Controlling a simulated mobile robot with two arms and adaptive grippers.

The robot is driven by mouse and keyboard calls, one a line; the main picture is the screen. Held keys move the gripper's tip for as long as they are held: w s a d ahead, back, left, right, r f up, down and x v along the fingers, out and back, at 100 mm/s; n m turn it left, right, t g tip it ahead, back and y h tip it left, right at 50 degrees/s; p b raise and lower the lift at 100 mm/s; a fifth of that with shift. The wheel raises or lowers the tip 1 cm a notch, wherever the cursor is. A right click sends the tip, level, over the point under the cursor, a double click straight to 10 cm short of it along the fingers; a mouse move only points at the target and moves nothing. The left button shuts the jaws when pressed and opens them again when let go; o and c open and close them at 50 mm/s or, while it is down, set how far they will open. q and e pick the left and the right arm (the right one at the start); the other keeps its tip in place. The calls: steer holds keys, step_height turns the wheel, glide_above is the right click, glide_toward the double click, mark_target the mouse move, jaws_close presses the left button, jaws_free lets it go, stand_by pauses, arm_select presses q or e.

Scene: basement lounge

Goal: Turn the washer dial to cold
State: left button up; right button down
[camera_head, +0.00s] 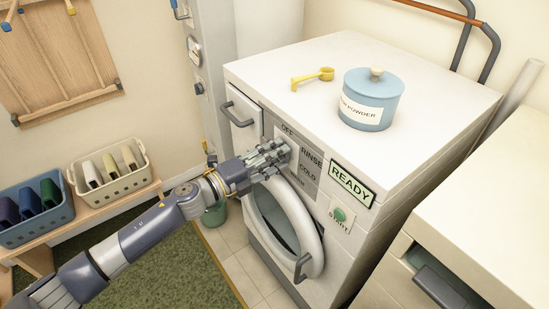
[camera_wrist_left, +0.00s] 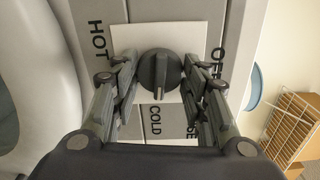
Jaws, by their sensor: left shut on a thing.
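The washer (camera_head: 330,255) stands on the right in the head view. Its dark round dial (camera_wrist_left: 160,75) sits on a light plate in the left wrist view. The white mark on the dial's ridge is at its lower end, toward the COLD label (camera_wrist_left: 155,122). HOT is at upper left, OFF at right, and a partly hidden label ending in SE at lower right. My left gripper (camera_head: 270,158) is at the washer's front panel and hides the dial in the head view. Its fingers (camera_wrist_left: 160,78) are on both sides of the dial, shut on it. My right gripper is not in view.
A READY display (camera_head: 352,183) and a green START button (camera_head: 340,214) are right of the dial. The washer's round door (camera_head: 312,235) is below. A blue powder tub (camera_head: 372,98) and a yellow scoop (camera_head: 312,78) are on top. Baskets stand on the left bench.

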arm_select(q)
steer(key=shift+m, duration=0.4)
steer(key=o, duration=1.1)
steer(key=shift+s+a, duration=0.1)
steer(key=v, duration=1.1)
steer(key=shift+s+a, duration=0.2)
steer(key=shift+a, duration=0.1)
steer(key=shift+f, duration=0.1)
